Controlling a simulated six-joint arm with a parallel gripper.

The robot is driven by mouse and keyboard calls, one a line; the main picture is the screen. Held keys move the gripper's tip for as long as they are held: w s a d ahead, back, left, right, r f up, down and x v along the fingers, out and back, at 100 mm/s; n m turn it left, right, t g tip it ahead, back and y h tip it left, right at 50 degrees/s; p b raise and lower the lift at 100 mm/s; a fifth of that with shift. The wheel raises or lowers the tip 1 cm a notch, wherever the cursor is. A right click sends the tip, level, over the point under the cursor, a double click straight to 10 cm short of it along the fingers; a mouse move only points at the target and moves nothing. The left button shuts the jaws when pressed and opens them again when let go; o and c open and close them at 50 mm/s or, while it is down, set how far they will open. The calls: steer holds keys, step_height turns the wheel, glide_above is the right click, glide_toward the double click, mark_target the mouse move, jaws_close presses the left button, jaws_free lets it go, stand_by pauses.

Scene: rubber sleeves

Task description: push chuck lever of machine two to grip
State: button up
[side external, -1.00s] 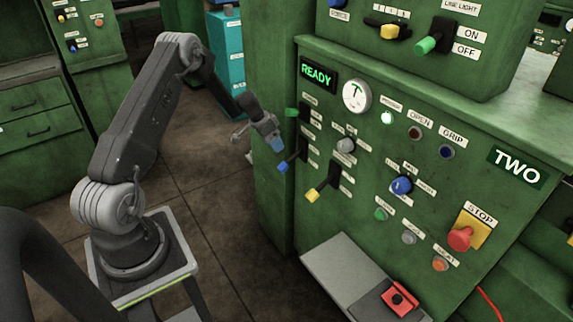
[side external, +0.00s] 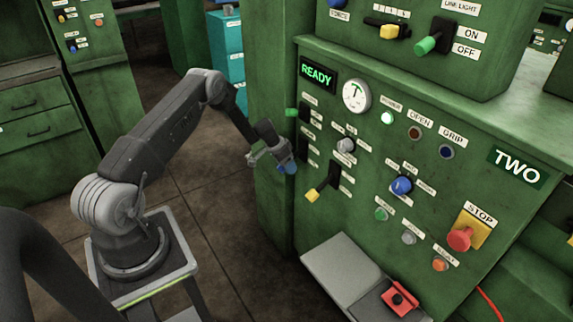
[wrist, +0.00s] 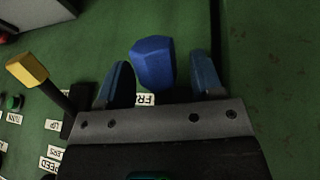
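The machine marked TWO has a green panel (side external: 462,205) with several levers. One lever has a blue knob (wrist: 152,62), another a yellow knob (side external: 313,195), and one at the panel's left edge a green knob (side external: 290,112). I cannot read which is the chuck lever. My gripper (side external: 284,166) is at the blue-knobbed lever, which it mostly hides in the side view. In the wrist view my gripper (wrist: 163,82) is open, with a blue finger on each side of the blue knob and a gap to each. The OPEN lamp (side external: 415,133) and GRIP lamp (side external: 446,152) look dark.
The yellow-knobbed lever is close beside my gripper, also in the wrist view (wrist: 27,68). A READY display (side external: 318,74) is lit green above. A red STOP button (side external: 461,238) is at the right. A grey shelf (side external: 338,268) juts out below. Open floor lies left of the machine.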

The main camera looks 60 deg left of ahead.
jaws_close()
stand_by(0.3)
steer(key=shift+r, duration=0.2)
steer(key=shift+r+g, duration=0.15)
steer(key=shift+g, duration=0.15)
steer(key=shift+s+r+g, duration=0.3)
steer(key=shift+r+g, duration=0.4)
steer(key=shift+g, duration=0.4)
